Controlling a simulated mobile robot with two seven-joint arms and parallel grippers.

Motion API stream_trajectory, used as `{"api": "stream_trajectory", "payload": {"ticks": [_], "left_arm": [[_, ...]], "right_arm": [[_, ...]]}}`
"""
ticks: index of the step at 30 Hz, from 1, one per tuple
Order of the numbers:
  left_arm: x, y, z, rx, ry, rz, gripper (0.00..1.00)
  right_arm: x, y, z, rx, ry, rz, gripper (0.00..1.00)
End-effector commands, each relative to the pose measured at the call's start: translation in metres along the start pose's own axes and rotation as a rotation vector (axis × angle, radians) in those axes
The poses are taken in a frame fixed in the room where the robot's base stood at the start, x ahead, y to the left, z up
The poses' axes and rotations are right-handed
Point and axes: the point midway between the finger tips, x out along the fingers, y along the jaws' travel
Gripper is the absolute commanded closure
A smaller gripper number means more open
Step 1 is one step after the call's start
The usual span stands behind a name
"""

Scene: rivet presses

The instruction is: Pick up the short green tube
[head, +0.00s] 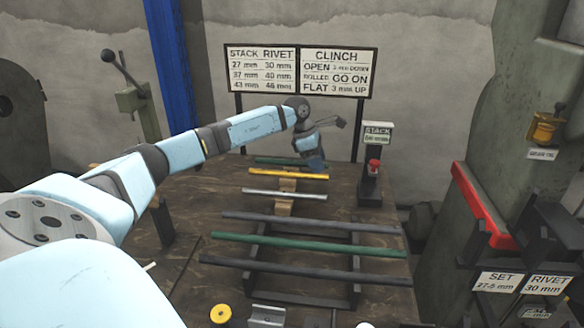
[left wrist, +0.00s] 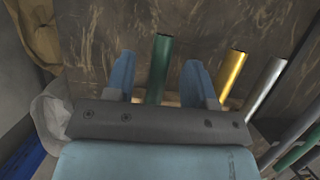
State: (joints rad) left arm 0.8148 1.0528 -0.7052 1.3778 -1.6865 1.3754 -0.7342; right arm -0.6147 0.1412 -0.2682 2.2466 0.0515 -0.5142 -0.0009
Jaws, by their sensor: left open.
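The short green tube (head: 275,160) lies at the back of the wooden table, behind the yellow tube (head: 285,174). My left gripper (head: 315,163) reaches down at its right part and hides some of it. In the left wrist view the green tube (left wrist: 159,65) runs between the two blue fingers of my left gripper (left wrist: 159,75). The fingers stand apart with space on both sides of the tube. Its near part is hidden behind the gripper body. My right gripper is not in view.
A silver tube (head: 284,194) lies in front of the yellow one on a wooden support. A long green tube (head: 310,245) and two dark tubes lie on a rack nearer. A stand with a STACK sign (head: 377,133) is right of my gripper.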

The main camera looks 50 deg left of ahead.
Motion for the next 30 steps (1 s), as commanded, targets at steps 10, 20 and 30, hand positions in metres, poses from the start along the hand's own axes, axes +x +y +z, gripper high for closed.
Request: {"api": "stream_trajectory", "payload": {"ticks": [10,20,30], "left_arm": [[0.0186,0.0001,0.0002,-0.001,0.0,0.0,0.5],[0.0181,0.0002,0.0004,0.0,0.0,0.0,1.0],[0.0104,0.0005,0.0035,0.0,-0.001,0.001,1.0]], "right_arm": [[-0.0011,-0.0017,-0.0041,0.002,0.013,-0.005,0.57],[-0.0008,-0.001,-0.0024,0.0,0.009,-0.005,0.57],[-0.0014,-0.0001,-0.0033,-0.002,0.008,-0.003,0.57]]}}
